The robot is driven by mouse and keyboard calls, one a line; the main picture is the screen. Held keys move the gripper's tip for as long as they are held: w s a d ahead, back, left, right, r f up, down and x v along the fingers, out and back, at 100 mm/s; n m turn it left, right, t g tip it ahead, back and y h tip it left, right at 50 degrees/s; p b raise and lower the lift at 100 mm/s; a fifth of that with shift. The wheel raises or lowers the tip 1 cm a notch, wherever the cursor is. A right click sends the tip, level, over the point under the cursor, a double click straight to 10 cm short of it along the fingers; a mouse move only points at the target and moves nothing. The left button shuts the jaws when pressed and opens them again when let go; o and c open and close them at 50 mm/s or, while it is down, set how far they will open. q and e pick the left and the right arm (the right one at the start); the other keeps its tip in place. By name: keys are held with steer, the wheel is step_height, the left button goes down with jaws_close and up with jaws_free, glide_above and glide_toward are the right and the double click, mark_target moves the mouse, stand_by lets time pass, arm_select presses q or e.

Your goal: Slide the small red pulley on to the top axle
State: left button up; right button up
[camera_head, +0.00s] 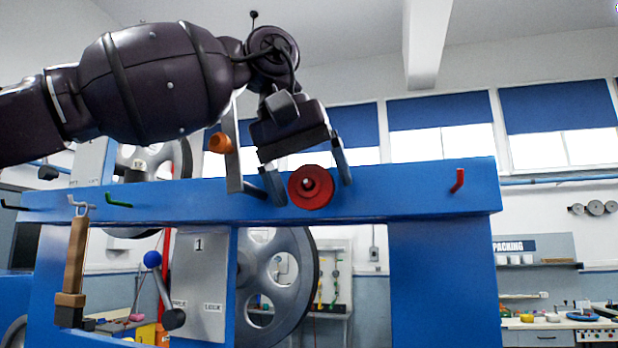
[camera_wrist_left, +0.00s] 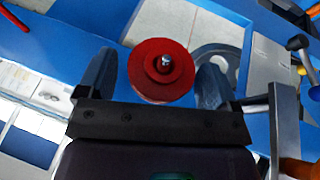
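The small red pulley (camera_head: 310,187) is on the front of the blue beam, with a pale metal axle tip (camera_head: 308,183) showing at its centre. The red pulley also shows in the left wrist view (camera_wrist_left: 150,83), with the bright axle end (camera_wrist_left: 166,61) standing out of its hub. My left gripper (camera_head: 311,192) comes down from above. Its fingers stand on either side of the pulley, with gaps visible on both sides in the left wrist view (camera_wrist_left: 156,64), so it is open. The axle behind the pulley is hidden. My right gripper is not in view.
The blue frame's top beam (camera_head: 420,198) carries red (camera_head: 458,180) and green (camera_head: 119,201) hooks. A grey bracket (camera_head: 232,150) and an orange roller (camera_head: 220,142) stand close left of the gripper. A large grey wheel (camera_head: 278,285) is below. Beam right of the pulley is mostly clear.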

arm_select(q)
steer(key=shift+o, duration=1)
steer(key=shift+s, duration=0.2)
steer(key=shift+w, duration=0.1)
steer(key=shift+w+a+r, duration=0.1)
steer(key=shift+a+r, duration=0.25)
steer(key=shift+r, duration=1.1)
steer(key=shift+w+a+r, duration=0.1)
steer(key=shift+a+r, duration=0.3)
steer(key=shift+r, duration=1.05)
steer(key=shift+w+a+r, duration=0.1)
steer(key=shift+a+r, duration=0.25)
steer(key=shift+r, duration=1.1)
